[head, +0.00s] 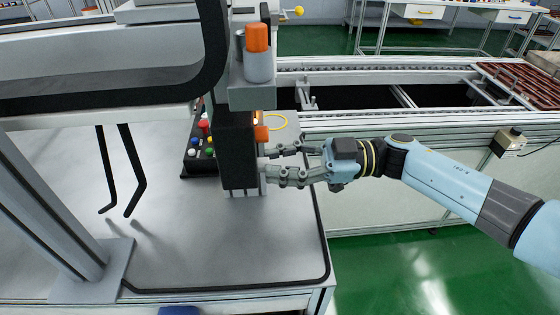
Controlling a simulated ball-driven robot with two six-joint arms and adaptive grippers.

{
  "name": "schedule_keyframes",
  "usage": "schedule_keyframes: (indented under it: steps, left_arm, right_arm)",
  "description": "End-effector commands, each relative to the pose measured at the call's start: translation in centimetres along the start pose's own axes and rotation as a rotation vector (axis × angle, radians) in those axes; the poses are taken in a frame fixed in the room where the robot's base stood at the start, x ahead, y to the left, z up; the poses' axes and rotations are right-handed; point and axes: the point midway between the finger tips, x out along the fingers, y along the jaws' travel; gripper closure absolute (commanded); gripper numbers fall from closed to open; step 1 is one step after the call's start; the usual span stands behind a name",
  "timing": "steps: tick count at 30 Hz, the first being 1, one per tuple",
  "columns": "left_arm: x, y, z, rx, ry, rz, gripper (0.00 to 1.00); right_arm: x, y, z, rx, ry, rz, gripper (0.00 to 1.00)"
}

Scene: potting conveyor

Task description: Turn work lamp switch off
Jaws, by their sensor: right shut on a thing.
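My right gripper (267,162) reaches in from the right at the lower right side of an upright black box (238,150) above the grey worktop. Its fingers are closed on a small part at the box's edge; the part is mostly hidden between the fingertips. I cannot tell for sure that it is the work lamp switch. An orange piece (262,133) sits on the box's right side just above the fingers. No lamp light can be made out clearly. My left gripper is not in view.
A control panel with coloured buttons (198,150) stands left of the box, partly behind it. An orange-topped grey cylinder (257,55) is above. The grey worktop (220,245) is clear in front. A conveyor (400,118) runs behind my right arm.

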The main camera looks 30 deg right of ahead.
Motion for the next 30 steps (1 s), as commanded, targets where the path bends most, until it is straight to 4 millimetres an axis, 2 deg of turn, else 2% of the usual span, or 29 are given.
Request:
schedule_keyframes:
  steps: [11, 30]
  left_arm:
    - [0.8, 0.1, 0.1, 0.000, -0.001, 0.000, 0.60]
    - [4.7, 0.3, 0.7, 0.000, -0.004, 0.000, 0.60]
  right_arm:
    - [-0.1, -0.1, 0.2, -0.117, 0.000, -0.001, 1.00]
    - [0.0, -0.2, 0.3, -0.691, 0.001, -0.002, 1.00]
